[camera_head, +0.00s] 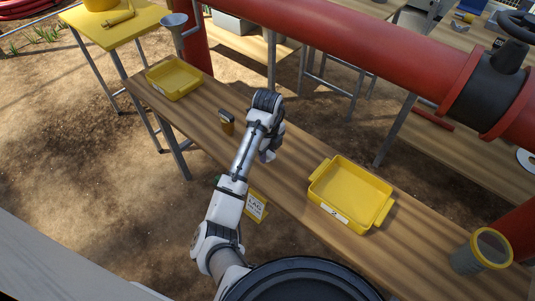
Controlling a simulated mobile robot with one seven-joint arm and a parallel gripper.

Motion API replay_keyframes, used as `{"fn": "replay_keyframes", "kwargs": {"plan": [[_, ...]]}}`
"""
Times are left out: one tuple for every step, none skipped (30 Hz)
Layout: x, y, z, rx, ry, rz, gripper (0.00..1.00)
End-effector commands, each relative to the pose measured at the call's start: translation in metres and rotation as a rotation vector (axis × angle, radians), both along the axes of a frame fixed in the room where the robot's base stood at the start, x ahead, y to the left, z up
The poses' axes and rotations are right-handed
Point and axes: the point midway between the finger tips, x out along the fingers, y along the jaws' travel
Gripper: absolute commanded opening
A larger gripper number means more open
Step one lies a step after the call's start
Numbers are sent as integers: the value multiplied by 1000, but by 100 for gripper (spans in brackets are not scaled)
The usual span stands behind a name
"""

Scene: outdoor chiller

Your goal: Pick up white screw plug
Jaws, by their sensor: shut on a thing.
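My gripper (268,152) is at the end of my white arm, over the middle of the wooden table. It is shut on a small pale thing at its lower end, which fits the white screw plug. The fingers and most of what they hold are hidden behind the wrist and too small to make out. I cannot tell whether the held thing touches the table. No other white screw plug shows.
A yellow tray (350,196) stands to the right and another yellow tray (174,79) to the far left. A small dark and orange object (227,122) stands left of my gripper. A yellow-rimmed cup (480,251) is at the right end. A red pipe (375,46) runs behind.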

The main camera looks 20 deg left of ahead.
Motion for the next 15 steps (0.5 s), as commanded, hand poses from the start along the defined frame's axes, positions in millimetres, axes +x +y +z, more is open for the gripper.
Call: {"fn": "replay_keyframes", "kwargs": {"plan": [[1,1,9,3,-3,-1,6],[1,1,14,3,-3,-2,6],[1,1,22,4,-4,-2,6],[1,2,32,6,-4,-1,6],[1,3,41,8,-5,-2,6],[1,3,54,9,-4,-1,6],[1,3,62,9,-4,-1,6],[1,3,71,10,-5,-2,6],[0,3,82,10,-4,-2,6],[1,3,90,10,-5,-2,6],[1,3,97,10,-5,-2,6],[0,3,108,9,-3,-1,6],[1,3,114,8,-3,-2,6],[1,3,121,8,-4,-1,6],[1,2,130,8,-3,-2,6]]}}
